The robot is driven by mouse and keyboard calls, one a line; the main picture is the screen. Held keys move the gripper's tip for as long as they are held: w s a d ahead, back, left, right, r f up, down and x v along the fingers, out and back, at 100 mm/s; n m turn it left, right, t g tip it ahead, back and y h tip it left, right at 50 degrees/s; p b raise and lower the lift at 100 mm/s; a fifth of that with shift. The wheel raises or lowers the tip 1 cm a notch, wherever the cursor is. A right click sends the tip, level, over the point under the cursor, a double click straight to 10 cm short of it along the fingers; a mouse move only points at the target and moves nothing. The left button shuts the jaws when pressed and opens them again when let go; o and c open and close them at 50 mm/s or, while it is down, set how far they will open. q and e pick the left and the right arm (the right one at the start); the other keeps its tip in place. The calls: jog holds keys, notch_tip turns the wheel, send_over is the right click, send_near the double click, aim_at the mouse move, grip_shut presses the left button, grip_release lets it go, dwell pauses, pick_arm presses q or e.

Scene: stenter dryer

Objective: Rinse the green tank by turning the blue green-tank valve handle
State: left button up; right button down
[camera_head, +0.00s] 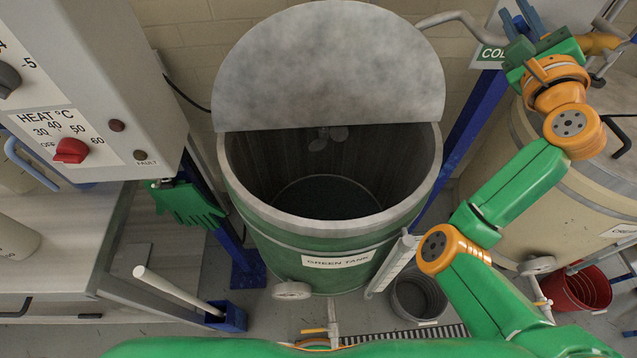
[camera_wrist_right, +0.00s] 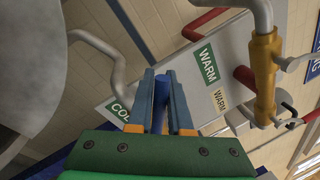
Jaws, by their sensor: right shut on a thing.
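The green tank (camera_head: 255,228) stands in the middle of the head view with its round grey lid tilted up. A propeller-like stirrer shows inside; the bottom is dark, so I cannot tell whether it holds liquid. A grey curved pipe (camera_head: 452,17) reaches from the right to above the tank; a grey pipe also shows in the wrist view (camera_wrist_right: 102,48). My right gripper (camera_head: 523,20) is at the upper right by the valve panel. In the wrist view it (camera_wrist_right: 161,76) is shut on the blue valve handle (camera_wrist_right: 162,90). My left gripper is not in view.
A white panel with COLD (camera_wrist_right: 119,109) and WARM (camera_wrist_right: 205,64) labels is behind the gripper. A brass-coloured valve (camera_wrist_right: 264,75) and red handles are beside it. A cream tank (camera_head: 590,205), grey bucket (camera_head: 418,300) and red bucket (camera_head: 578,290) stand at right. A control box (camera_head: 95,70) is at left.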

jog(key=d+r+m+g+h+p, duration=0.1)
jog(key=d+r+m+g+p, duration=0.1)
jog(key=d+m+p, duration=0.5)
jog(key=shift+w+r+m+h+p, duration=0.4)
jog(key=shift+m+p, duration=0.45)
jog(key=shift+m, duration=1.75)
jog(key=c, duration=1.1)
grip_release()
jog(key=shift+s, duration=0.15)
jog(key=shift+o, duration=1.3)
jog(key=shift+d, duration=0.1)
